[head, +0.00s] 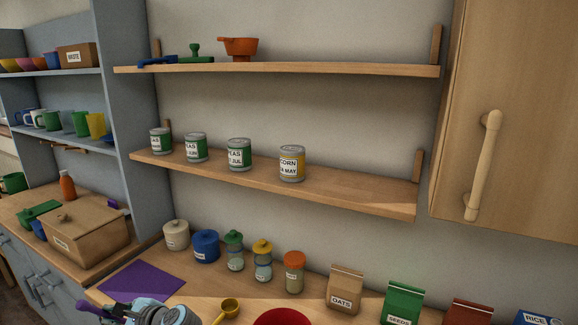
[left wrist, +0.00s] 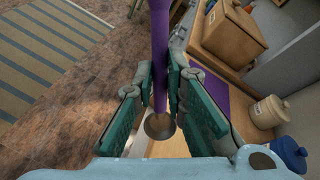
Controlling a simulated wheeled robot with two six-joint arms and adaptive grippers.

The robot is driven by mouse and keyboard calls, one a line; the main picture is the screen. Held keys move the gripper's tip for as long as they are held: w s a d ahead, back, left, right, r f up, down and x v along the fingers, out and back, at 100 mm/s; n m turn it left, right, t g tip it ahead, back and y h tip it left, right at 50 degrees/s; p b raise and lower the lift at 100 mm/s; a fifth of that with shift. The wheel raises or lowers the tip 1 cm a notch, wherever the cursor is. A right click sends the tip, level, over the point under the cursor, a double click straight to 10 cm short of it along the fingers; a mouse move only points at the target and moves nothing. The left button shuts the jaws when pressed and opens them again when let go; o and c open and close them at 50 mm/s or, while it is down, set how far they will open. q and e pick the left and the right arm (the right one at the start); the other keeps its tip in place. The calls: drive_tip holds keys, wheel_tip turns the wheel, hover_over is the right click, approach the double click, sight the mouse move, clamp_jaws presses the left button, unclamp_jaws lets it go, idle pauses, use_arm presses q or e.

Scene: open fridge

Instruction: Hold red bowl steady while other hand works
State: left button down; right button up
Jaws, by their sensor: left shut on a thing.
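The red bowl (head: 283,317) shows only as a rim and upper part at the bottom edge of the head view. My left gripper (head: 148,311) is at the bottom left of that view, apart from the bowl and to its left. In the left wrist view, my left gripper (left wrist: 161,85) is shut on a purple-handled utensil (left wrist: 159,35). The handle runs between the green finger pads, and a round brownish end shows below them. A purple end of the utensil (head: 86,308) also shows in the head view. My right gripper is not in view.
A yellow scoop (head: 230,306) lies between my left gripper and the bowl. A purple mat (head: 141,281) is on the counter behind the gripper. Jars, an oats bag (head: 345,290) and a seeds bag (head: 402,303) line the back. Two wooden shelves with cans and utensils hang above.

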use_arm(q)
drive_tip(key=shift+s+r, duration=0.15)
drive_tip(key=shift+r, duration=0.25)
drive_tip(key=shift+s+r, duration=0.1)
drive_tip(key=shift+s, duration=0.1)
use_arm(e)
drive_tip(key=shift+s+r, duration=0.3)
use_arm(q)
drive_tip(key=shift+w, duration=0.15)
